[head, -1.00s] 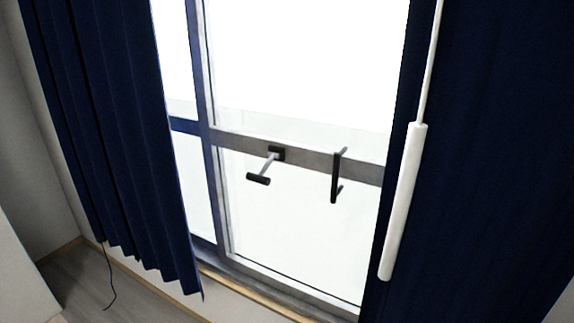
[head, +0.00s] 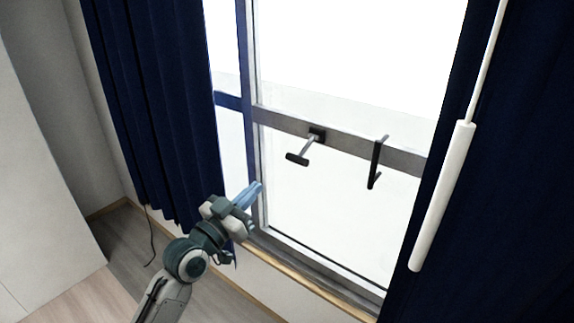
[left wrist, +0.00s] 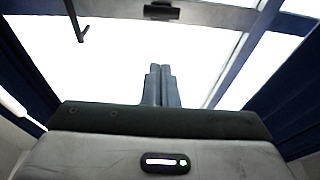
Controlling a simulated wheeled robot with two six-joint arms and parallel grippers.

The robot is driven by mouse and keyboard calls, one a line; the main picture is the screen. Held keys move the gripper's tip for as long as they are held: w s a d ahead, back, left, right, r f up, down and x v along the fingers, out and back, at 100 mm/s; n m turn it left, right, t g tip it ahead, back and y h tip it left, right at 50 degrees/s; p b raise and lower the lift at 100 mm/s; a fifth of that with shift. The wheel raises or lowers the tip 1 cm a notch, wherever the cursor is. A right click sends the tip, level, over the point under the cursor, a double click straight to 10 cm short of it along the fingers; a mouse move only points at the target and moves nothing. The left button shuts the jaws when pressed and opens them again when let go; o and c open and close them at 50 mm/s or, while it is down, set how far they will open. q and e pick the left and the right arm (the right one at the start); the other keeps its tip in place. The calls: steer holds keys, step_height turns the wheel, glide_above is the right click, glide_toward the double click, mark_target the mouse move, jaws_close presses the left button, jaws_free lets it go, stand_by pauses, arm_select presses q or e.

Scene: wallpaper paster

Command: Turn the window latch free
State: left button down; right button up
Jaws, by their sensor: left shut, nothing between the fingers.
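The window latch (head: 303,151) is a dark T-shaped handle on a metal stem. It sticks out from a small black plate on the grey crossbar of the window. My right gripper is not in view.
A black upright pull handle (head: 376,163) stands on the crossbar right of the latch. Dark blue curtains hang at the left (head: 150,100) and right (head: 500,180). A white wand (head: 443,195) hangs before the right curtain. A wooden sill (head: 300,278) runs below the window.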

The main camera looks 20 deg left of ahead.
arm_select(q)
steer(key=p, duration=0.2)
glide_toward(305, 149)
step_height(305, 149, up, 3)
steer(key=shift+w+d+f, duration=0.2)
steer(key=shift+w+f, duration=0.85)
steer(key=shift+w, duration=0.15)
